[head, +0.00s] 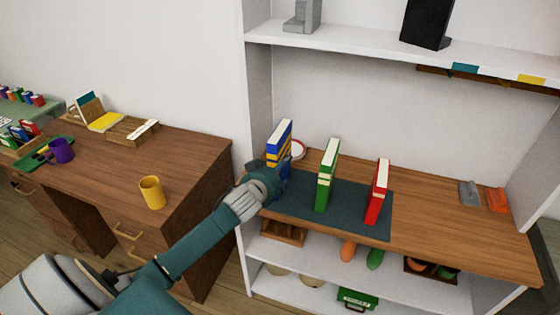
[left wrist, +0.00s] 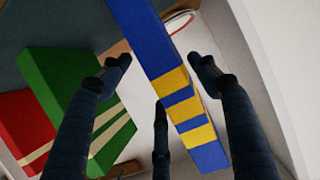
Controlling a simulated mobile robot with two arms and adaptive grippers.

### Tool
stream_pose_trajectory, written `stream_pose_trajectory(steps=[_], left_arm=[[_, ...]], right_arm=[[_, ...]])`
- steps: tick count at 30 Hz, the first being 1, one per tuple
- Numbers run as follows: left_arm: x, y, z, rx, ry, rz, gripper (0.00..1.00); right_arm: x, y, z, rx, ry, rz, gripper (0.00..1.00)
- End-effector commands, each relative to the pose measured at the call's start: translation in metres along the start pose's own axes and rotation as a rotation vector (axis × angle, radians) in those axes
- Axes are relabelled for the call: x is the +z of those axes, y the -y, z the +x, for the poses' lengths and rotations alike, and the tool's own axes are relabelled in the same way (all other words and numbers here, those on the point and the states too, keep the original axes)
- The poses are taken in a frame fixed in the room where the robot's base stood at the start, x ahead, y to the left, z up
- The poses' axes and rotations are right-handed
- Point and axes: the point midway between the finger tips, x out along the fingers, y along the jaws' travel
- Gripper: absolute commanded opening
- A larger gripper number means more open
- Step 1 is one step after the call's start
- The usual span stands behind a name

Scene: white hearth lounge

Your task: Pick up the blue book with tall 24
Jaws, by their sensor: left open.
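The blue book (head: 284,132) with yellow bands stands upright at the left end of the dark mat (head: 301,206) on the wooden shelf. My left gripper (head: 277,182) is in front of its lower part and hides that part in the head view. In the left wrist view the blue book (left wrist: 146,38) runs between the spread fingers of the open left gripper (left wrist: 160,70). A gap shows between the book and the finger on each side. A third finger shows close to the book, and I cannot tell whether it touches. My right gripper is not in view.
A green book (head: 326,180) and a red book (head: 377,195) stand to the right on the mat. A red-rimmed white round object (head: 298,149) is just behind the blue book. The shelf's white side wall (head: 258,110) is close on the left. An upper shelf (head: 380,50) hangs above.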

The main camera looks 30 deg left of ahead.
Motion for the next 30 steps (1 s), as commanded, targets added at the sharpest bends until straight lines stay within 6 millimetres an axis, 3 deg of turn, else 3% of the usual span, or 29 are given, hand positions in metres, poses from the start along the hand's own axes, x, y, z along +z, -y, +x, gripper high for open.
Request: stream_pose_trajectory(steps=[5,15,24,26,30], left_arm=[[-0.001,0.002,0.011,-0.001,0.001,0.0,0.61],[0.0,0.006,0.051,0.0,0.001,0.001,0.61],[0.001,0.006,0.055,0.0,0.001,0.001,0.61],[0.001,0.006,0.055,0.0,0.001,0.001,0.54],[0.001,0.006,0.055,0.0,0.002,0.001,0.26]], right_arm=[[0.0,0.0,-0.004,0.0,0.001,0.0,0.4],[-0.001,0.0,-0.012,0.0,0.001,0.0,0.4],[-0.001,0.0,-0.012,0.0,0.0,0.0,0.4],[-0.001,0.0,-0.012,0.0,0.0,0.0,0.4],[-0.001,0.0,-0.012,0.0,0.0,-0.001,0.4]])
